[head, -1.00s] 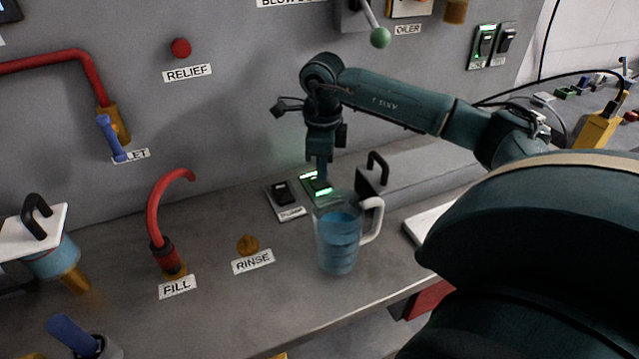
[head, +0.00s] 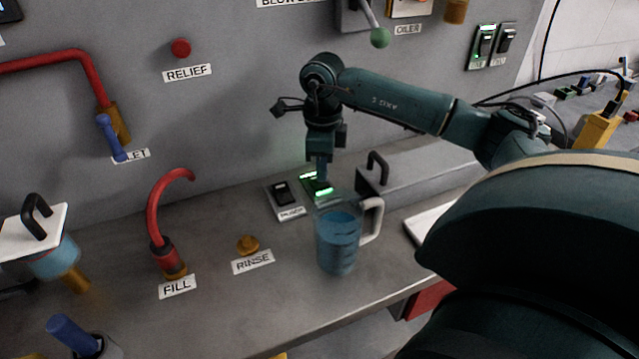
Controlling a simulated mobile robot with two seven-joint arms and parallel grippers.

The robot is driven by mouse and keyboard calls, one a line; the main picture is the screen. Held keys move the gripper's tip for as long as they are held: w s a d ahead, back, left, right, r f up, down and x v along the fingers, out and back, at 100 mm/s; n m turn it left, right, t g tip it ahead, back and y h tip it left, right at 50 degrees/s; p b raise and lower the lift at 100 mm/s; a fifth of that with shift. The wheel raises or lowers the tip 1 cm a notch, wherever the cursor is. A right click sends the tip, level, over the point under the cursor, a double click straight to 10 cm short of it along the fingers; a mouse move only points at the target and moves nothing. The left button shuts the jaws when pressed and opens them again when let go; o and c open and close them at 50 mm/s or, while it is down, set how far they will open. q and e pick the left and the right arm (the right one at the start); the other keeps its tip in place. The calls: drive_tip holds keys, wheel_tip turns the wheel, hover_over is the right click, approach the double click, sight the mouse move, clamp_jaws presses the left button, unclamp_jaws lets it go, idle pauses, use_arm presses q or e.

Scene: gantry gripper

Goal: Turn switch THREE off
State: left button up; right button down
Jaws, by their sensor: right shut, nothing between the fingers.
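A rocker switch with green-lit ends (head: 323,193) sits on the counter beside the wall. My right gripper (head: 320,181) is shut and empty, pointing down right at this switch; I cannot tell whether it touches. The gripper hides the middle of the switch, and its label is hidden behind the jug. An unlit black rocker switch (head: 285,194) stands just to its left, its label too small to read surely. Two more switches, one lit green (head: 484,42) and one dark (head: 506,39), are on the wall at upper right. I cannot read which switch is THREE. My left gripper is not in view.
A clear jug of blue liquid (head: 338,244) stands just in front of the lit counter switch. A grey box with a black handle (head: 410,183) is to the right. A red spout (head: 160,215) and an orange RINSE knob (head: 248,245) are to the left.

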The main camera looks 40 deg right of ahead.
sight(323, 186)
drive_tip(key=shift+f+b, duration=0.75)
drive_tip(key=shift+f, duration=0.3)
idle(0.4)
drive_tip(key=shift+r, duration=0.15)
drive_tip(key=shift+r+p, duration=2.7)
drive_tip(key=shift+r, duration=0.75)
drive_tip(key=shift+s+f, duration=0.1)
